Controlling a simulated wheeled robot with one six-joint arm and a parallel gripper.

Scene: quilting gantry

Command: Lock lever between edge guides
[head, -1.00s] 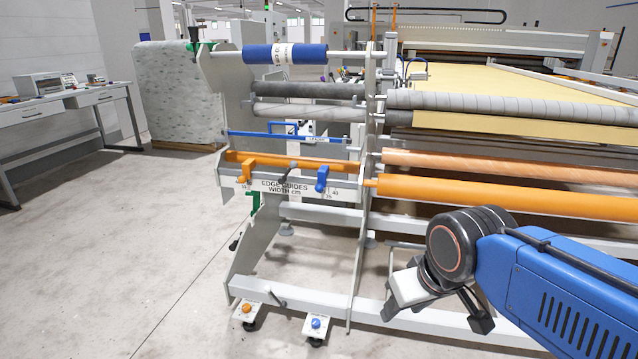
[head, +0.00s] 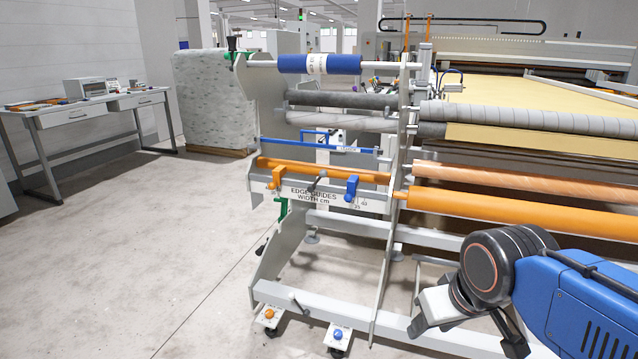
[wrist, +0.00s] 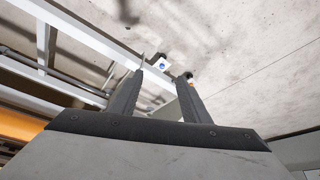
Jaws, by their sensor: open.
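The lock lever (head: 317,185) is a small dark grey handle on the white rail marked "EDGE GUIDES WIDTH cm". It sits between the orange edge guide (head: 276,183) on the left and the blue edge guide (head: 351,188) on the right. In the head view my arm is at the lower right, well away from the lever and lower than it. In the wrist view my gripper (wrist: 163,76) is open, with nothing between its two dark fingers. The lever does not show in the wrist view.
An orange bar (head: 340,171) runs just above the guide rail, and a blue bar (head: 320,145) higher up. A long orange roller (head: 500,207) extends right, above my arm. White feet with an orange knob (head: 269,314) and a blue knob (head: 338,335) stand low in front. Floor at left is clear.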

